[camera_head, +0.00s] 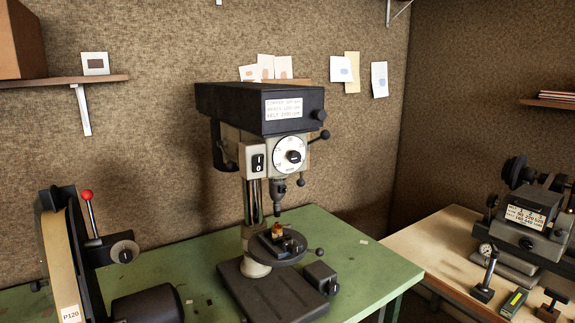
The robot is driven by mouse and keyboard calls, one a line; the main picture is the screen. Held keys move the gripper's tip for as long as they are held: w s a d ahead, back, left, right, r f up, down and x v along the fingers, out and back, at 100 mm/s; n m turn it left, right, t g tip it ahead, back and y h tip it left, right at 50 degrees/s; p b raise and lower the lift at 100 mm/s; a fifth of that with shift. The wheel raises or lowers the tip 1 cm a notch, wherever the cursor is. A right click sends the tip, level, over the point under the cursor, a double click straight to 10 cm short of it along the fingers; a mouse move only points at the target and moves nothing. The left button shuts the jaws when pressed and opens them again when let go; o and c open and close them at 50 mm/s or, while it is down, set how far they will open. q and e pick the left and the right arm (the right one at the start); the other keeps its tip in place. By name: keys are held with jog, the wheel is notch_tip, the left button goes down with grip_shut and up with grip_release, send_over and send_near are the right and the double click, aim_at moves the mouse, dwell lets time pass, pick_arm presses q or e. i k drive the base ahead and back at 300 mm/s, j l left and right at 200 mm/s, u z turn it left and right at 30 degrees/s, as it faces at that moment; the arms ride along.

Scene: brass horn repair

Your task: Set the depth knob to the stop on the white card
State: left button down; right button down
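A drill press stands on the green bench. Other pale cards are on the wall behind, including one with a blue-grey patch (341,69) and one at the right (379,79). Neither of my grippers is in view.
A small brass-coloured piece (276,231) sits on the drill press table under the chuck (278,202). A belt sander (70,260) stands at the left. Another machine (525,215) is on the wooden bench at the right. The green bench top (345,262) right of the press is mostly clear.

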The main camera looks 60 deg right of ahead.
aim_at(293, 157)
jog(key=z, duration=1.95)
jog(key=l, duration=0.1)
